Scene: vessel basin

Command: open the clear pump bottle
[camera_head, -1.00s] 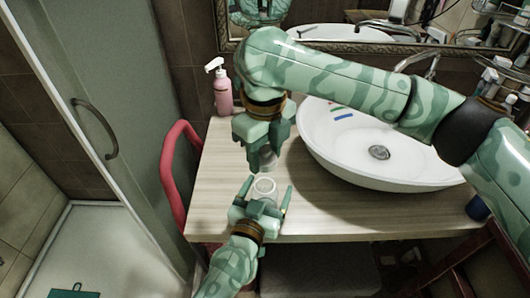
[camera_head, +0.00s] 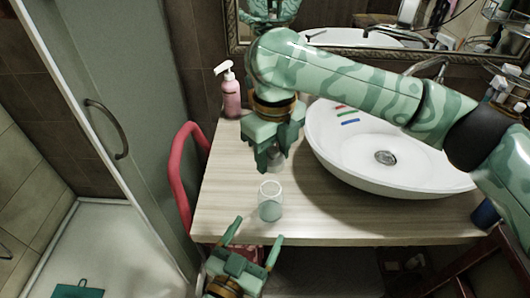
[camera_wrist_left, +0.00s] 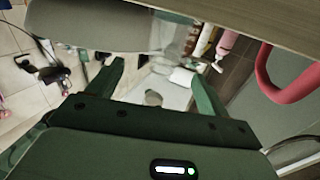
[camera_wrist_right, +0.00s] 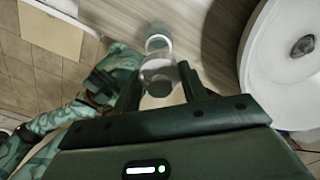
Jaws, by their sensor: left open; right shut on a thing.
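The clear bottle's body (camera_head: 270,207) stands upright on the wooden counter, its round top rim showing and no pump on it. In the right wrist view the open body (camera_wrist_right: 157,42) stands just beyond the held piece. My right gripper (camera_head: 273,160) is shut on a clear, greyish piece (camera_wrist_right: 158,77), which looks like the bottle's top, above and behind the body and apart from it. The fingers partly hide this piece in the head view. My left gripper (camera_head: 252,239) is open and empty, in front of the counter's front edge, short of the body.
A pink pump bottle (camera_head: 231,97) stands at the back left of the counter (camera_head: 228,205). A white basin (camera_head: 415,180) with coloured strips inside fills the right. A red rail (camera_head: 177,180) stands at the counter's left side. Counter around the body is clear.

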